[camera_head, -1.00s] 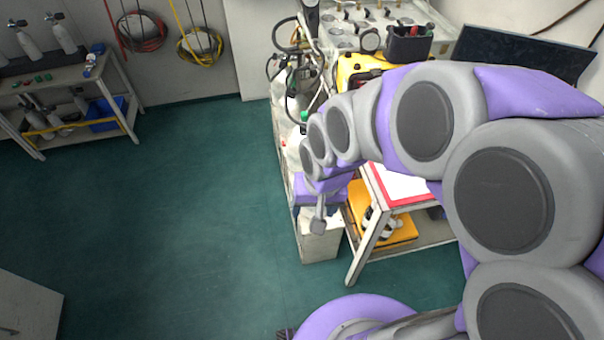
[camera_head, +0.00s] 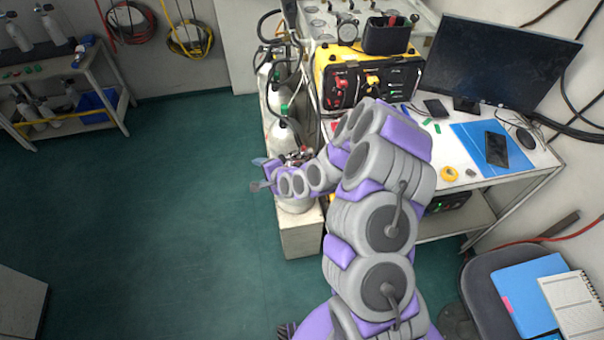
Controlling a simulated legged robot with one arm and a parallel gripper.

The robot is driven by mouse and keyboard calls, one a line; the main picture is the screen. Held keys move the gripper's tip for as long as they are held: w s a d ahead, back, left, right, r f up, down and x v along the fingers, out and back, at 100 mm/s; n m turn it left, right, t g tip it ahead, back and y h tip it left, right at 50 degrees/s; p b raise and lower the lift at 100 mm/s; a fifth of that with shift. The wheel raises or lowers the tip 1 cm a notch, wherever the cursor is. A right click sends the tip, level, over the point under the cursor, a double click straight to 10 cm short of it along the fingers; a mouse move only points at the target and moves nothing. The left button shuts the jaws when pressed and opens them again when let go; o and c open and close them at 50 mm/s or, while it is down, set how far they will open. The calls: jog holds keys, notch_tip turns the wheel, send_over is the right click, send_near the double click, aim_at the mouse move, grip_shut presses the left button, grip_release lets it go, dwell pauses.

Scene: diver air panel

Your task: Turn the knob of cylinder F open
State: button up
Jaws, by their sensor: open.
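Several white and grey gas cylinders stand in a row along the left side of the bench. The nearer cylinders (camera_head: 283,138) have dark valve tops, and a small green knob (camera_head: 284,110) shows on one. I cannot read any letter, so I cannot tell which is cylinder F. My gripper (camera_head: 260,173) is open at the left end of my arm, beside the nearest cylinder (camera_head: 295,204), whose upper part and valve my arm partly hides. I cannot tell whether the gripper touches anything.
The cylinders stand on a pale base (camera_head: 302,240). A yellow-black air panel (camera_head: 368,75) and a monitor (camera_head: 508,62) sit on the white bench to the right. A chair (camera_head: 480,285) stands at lower right. The green floor (camera_head: 150,220) is clear on the left.

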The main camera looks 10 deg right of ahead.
jog(key=s+d+f+m+t+h+b, duration=0.1)
jog(key=d+f+m+t, duration=0.2)
jog(key=f, duration=0.4)
jog(key=d+f+m+t+h, duration=0.1)
jog(key=f+m+t, duration=0.1)
jog(key=f+m, duration=0.35)
jog(key=s+d+f+m+t+h, duration=0.1)
jog(key=s+d+f+m+t, duration=0.15)
jog(key=d, duration=0.35)
jog(key=s+d+f+m+t+h, duration=0.1)
jog(key=s+d+m, duration=0.1)
jog(key=s+d, duration=0.3)
jog(key=w+b, duration=0.1)
jog(key=w, duration=0.4)
jog(key=w+a+b, duration=0.1)
jog(key=w, duration=0.5)
jog(key=w+b, duration=0.1)
jog(key=w, duration=0.5)
jog(key=shift+w+a+f, duration=0.15)
jog(key=shift+w+a, duration=0.05)
jog(key=shift+w, duration=0.05)
jog(key=shift+w+d, duration=0.1)
jog(key=shift+d, duration=0.3)
jog(key=shift+c, duration=0.2)
